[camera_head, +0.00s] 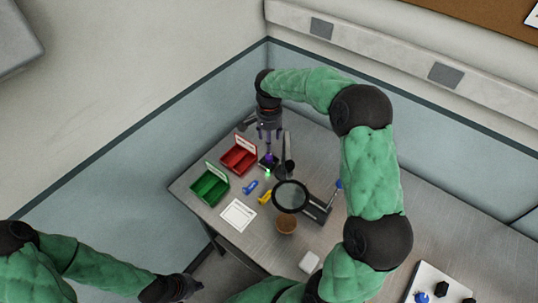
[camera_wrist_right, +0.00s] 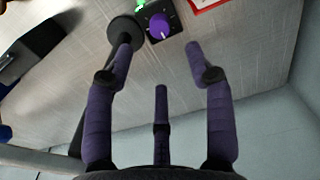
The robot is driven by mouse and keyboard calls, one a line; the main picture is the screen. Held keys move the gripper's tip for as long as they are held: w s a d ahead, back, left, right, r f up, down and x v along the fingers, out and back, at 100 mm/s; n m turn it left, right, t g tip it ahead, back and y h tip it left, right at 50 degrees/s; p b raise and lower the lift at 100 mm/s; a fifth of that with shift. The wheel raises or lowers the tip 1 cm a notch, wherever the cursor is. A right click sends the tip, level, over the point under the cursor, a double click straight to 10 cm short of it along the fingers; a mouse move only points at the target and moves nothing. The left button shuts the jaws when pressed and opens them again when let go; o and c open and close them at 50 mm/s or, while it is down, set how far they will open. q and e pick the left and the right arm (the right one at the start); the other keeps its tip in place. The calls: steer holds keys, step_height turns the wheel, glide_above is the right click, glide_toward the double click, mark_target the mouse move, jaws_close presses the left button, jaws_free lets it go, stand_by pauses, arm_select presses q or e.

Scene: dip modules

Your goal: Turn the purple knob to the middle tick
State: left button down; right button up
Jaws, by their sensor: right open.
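The purple knob (camera_wrist_right: 160,23) sits on a small dark box at the top of the right wrist view, with a pale pointer line on its face. In the head view the knob (camera_head: 268,158) stands near the far corner of the table, a green light beside it. Its ticks are too small to read. My right gripper (camera_head: 269,134) hangs just above the knob, fingers pointing down; in the wrist view its purple fingers (camera_wrist_right: 159,50) are spread, with nothing between them. My left gripper (camera_head: 190,287) is at the lower left, off the table, its fingers unclear.
A red bin (camera_head: 239,158) and a green bin (camera_head: 210,186) stand left of the knob. A black stand (camera_head: 286,168) is close on its right. A magnifier (camera_head: 291,196), blue and yellow parts, a white sheet (camera_head: 238,215) and a brown cup (camera_head: 287,224) lie nearer.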

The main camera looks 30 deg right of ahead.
mark_target(269, 156)
step_height(269, 156, down, 10)
steer(key=shift+f+b, duration=0.1)
steer(key=shift+b, duration=0.55)
jaws_close()
